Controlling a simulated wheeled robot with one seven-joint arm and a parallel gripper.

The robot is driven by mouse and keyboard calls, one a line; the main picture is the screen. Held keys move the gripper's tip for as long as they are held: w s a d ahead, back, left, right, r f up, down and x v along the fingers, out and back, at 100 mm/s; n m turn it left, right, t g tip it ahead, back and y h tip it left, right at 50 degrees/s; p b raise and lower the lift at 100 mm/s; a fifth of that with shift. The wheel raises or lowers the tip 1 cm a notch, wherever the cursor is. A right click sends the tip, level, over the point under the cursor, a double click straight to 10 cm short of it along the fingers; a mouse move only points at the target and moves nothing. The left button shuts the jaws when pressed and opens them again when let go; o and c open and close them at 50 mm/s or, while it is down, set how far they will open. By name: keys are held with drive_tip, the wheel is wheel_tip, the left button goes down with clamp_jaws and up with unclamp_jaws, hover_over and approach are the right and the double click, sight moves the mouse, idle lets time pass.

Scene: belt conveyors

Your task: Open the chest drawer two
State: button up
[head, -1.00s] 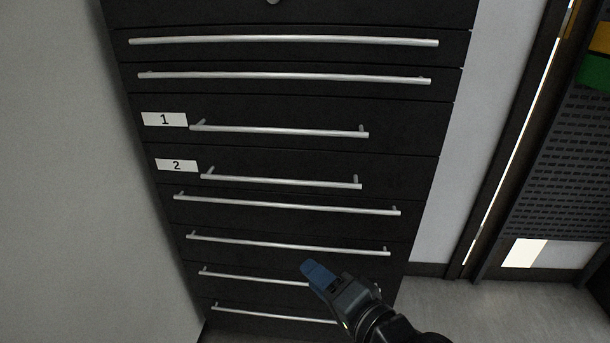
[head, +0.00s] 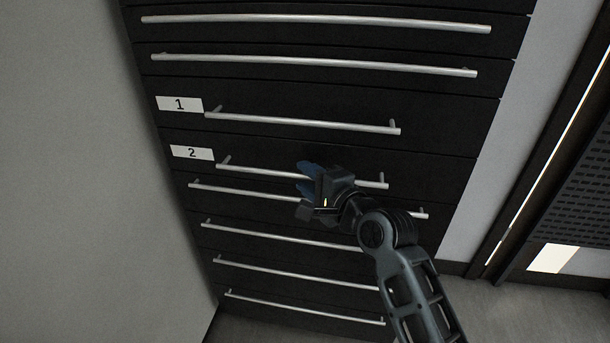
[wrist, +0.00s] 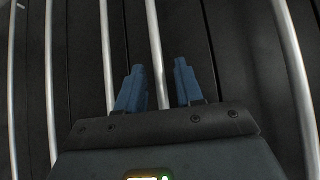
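The drawer labelled 2 (head: 192,152) is shut, flush with the dark chest front. Its silver bar handle (head: 255,170) runs nearly level in the head view, and my gripper (head: 306,180) is at the bar's middle, covering part of it. In the wrist view my gripper (wrist: 159,82) has its two blue fingers apart. One handle bar (wrist: 154,45), which looks like drawer two's, runs between them and is not clamped. I cannot tell how deep the fingers reach around it.
Drawer one's handle (head: 300,122) is just above, and another long handle (head: 240,191) is close below. More closed drawers with bar handles fill the chest. A grey wall (head: 70,170) stands at the left, and a dark door frame (head: 540,180) at the right.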

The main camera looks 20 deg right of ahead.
drive_tip(key=shift+w+a+f, duration=0.1)
drive_tip(key=shift+w+a, duration=0.05)
drive_tip(key=shift+w, duration=0.5)
clamp_jaws()
